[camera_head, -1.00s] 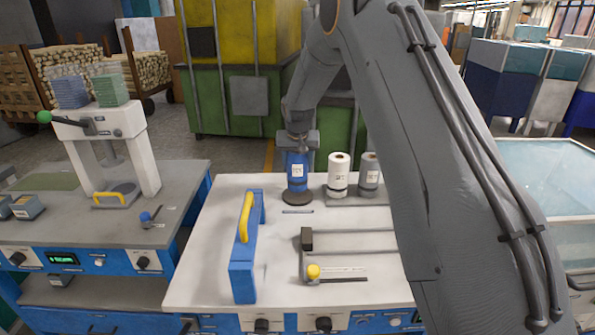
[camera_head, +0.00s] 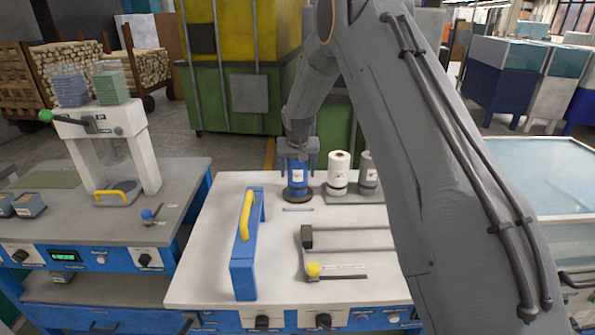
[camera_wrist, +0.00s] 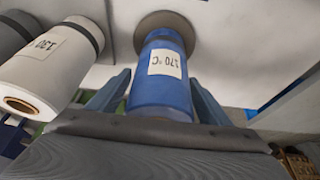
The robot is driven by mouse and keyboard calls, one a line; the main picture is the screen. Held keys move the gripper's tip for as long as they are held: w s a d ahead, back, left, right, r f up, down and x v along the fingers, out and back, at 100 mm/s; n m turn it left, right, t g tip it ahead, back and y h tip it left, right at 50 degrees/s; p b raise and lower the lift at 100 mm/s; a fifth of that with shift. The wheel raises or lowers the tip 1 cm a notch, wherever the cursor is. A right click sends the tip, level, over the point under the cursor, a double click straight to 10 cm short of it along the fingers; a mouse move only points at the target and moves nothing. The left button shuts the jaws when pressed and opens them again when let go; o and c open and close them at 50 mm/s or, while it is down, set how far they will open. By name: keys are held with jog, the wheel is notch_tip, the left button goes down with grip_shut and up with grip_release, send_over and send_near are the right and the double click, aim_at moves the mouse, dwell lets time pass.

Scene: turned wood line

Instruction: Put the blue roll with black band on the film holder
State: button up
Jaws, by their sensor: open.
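The blue roll with a black band (camera_head: 298,179) stands upright on the round dark film holder (camera_head: 299,198) at the back left of the white bench. In the wrist view the blue roll (camera_wrist: 162,88) shows its 170 °C label, with the black band close to the round disc (camera_wrist: 190,24) of the holder. My gripper (camera_head: 297,157) is open around the roll's upper end. In the wrist view its fingers (camera_wrist: 159,92) sit on both sides of the roll, with gaps showing.
A white roll (camera_head: 339,168) and a grey roll (camera_head: 368,172) stand just right of the blue roll. A blue guard with a yellow handle (camera_head: 246,230) stands at the bench's left. A rail frame (camera_head: 308,255) lies in front.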

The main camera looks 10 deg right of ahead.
jog(key=b+v, duration=0.4)
jog(key=v, duration=0.7)
jog(key=shift+a+r, duration=0.1)
jog(key=shift+r, duration=0.1)
jog(key=shift+s+r, duration=0.35)
jog(key=shift+r, duration=0.05)
jog(key=s+f+g, duration=0.1)
jog(key=s+f, duration=0.2)
jog(key=s, duration=0.9)
jog(key=s+f+n+g, duration=0.1)
jog(key=s+f, duration=0.1)
jog(key=s, duration=1.1)
jog(key=s+f+n+g, duration=0.1)
jog(key=s+f, duration=0.2)
jog(key=s, duration=0.9)
jog(key=shift+s+d+f+y, duration=0.25)
jog(key=shift+s+f+y, duration=0.15)
